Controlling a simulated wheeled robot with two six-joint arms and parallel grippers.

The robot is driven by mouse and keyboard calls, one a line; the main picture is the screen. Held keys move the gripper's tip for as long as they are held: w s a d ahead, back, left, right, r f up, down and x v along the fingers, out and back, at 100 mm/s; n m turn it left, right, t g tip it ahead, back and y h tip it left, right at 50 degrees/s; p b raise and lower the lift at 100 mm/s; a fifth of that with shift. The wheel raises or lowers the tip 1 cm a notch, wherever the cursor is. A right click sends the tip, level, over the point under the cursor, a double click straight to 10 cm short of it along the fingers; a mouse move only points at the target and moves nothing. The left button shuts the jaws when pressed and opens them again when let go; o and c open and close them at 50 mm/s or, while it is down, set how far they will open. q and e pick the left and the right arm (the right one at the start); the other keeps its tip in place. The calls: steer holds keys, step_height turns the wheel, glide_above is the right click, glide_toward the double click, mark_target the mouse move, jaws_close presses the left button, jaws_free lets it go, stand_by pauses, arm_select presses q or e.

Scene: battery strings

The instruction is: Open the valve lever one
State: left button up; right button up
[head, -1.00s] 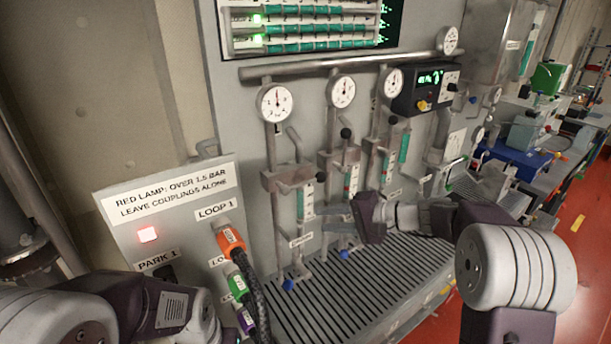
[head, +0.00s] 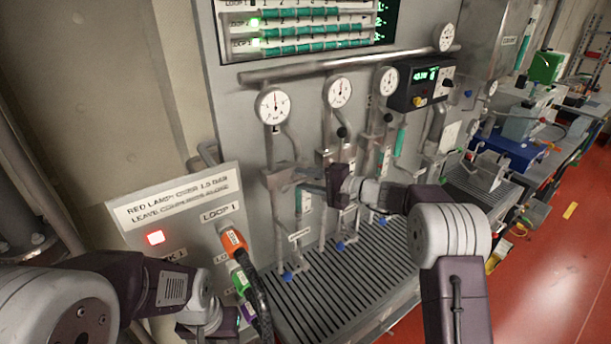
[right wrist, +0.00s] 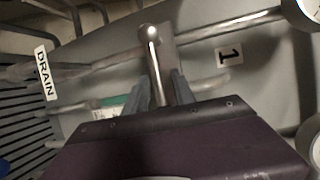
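Valve lever one (right wrist: 157,70) shows in the right wrist view as a grey bar with a bright round end, beside a label "1" (right wrist: 229,55). My right gripper (right wrist: 160,88) has one finger on each side of the bar; the fingers look apart, and contact cannot be made out. In the head view my right gripper (head: 304,178) is at the first valve column, below its gauge (head: 272,106), and hides part of the lever. My left gripper (head: 212,316) is low at the left, near the coupling panel; its fingers are not clear.
A panel (head: 190,200) with a lit red lamp (head: 155,238) and orange, green and purple couplings (head: 234,240) stands at the left. More valve columns with black knobs (head: 342,132) lie to the right. A slatted drain grating (head: 330,290) runs below.

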jaws_close()
stand_by(1.4)
